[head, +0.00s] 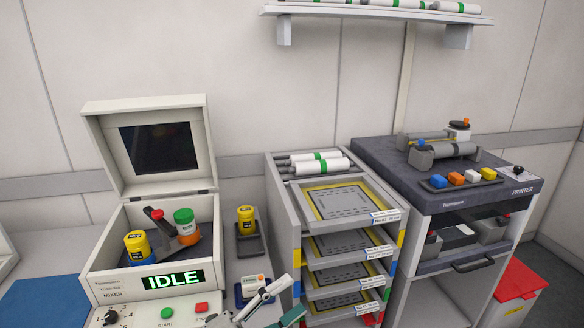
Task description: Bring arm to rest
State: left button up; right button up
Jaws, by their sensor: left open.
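My left gripper (291,297) shows at the bottom edge of the head view, right of the mixer's front. Its fingers are apart and nothing is between them. One finger is pale grey and the other is greenish. A small white jar with an orange mark (254,285) stands on a dark blue holder just behind and left of the fingers. I cannot tell whether the fingers touch the jar or holder. Most of my left arm is out of view below. My right gripper is not in view.
The mixer (106,282) has its lid up and reads IDLE, with several jars inside. A yellow jar (246,220) stands on a dark holder. A rack of trays (284,217) stands close right of the gripper, then the printer (487,202) and a red-lidded bin (520,281).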

pick_arm(q)
jog(key=s+a+f+n+t+y, duration=0.35)
jog(key=a+f+n+y, duration=0.8)
jog(key=f+n, duration=0.5)
jog(key=s+a+f+n+g+y, duration=0.4)
jog(key=s+a+f+n, duration=0.4)
jog(key=s+f, duration=0.4)
jog(key=shift+s+a+f, duration=0.35)
jog(key=shift+a+f, duration=0.25)
jog(key=shift+f, duration=0.05)
